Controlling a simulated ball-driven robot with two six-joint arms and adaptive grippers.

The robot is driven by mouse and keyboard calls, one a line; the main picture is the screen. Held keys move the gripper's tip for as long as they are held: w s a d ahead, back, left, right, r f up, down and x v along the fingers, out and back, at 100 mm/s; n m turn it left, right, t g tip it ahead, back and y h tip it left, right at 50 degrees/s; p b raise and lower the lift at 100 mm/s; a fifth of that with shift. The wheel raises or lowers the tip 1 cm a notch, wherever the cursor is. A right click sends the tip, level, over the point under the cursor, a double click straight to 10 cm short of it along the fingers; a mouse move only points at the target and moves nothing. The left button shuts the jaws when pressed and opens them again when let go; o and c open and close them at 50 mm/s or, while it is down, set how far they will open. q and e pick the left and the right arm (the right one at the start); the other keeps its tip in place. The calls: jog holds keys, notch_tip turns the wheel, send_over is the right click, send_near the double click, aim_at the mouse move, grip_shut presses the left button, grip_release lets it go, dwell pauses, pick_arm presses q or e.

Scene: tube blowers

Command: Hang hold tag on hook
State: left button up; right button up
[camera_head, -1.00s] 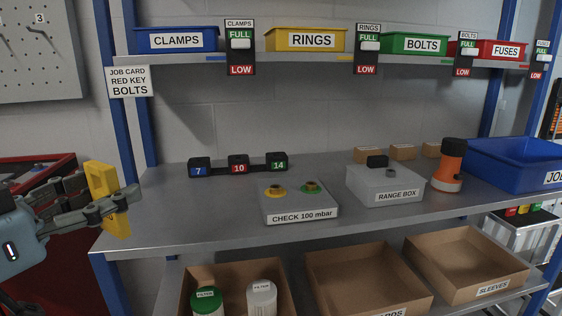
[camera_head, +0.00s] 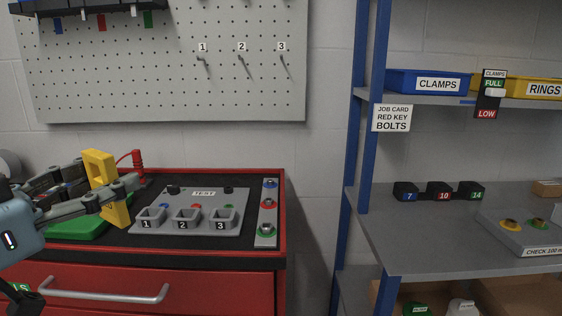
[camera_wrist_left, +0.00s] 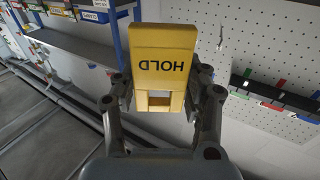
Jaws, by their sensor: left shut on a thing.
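In the left wrist view the tag (camera_wrist_left: 163,65) stands out past the fingers with the word HOLD upside down, and a square opening shows near the grip. The grey pegboard (camera_head: 160,90) on the wall carries three hooks: hook 1 (camera_head: 203,62), hook 2 (camera_head: 243,66) and hook 3 (camera_head: 285,66). All three look bare. The tag is below and left of them. My right gripper is not in view.
The red tool chest (camera_head: 278,180) holds a grey test panel (camera_head: 240,196) with three numbered cups, a green item (camera_head: 75,229) and a strip of colored fittings (camera_head: 267,212). A blue-framed shelf (camera_head: 368,150) stands right. A dark rack (camera_head: 85,6) hangs at upper left.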

pick_arm(q)
notch_tip(320, 180, up, 9)
jog(key=p, duration=0.5)
jog(key=shift+s+f+p, duration=0.1)
jog(key=shift+f+p, duration=0.05)
jog(key=shift+p, duration=0.15)
jog(key=shift+f, duration=0.1)
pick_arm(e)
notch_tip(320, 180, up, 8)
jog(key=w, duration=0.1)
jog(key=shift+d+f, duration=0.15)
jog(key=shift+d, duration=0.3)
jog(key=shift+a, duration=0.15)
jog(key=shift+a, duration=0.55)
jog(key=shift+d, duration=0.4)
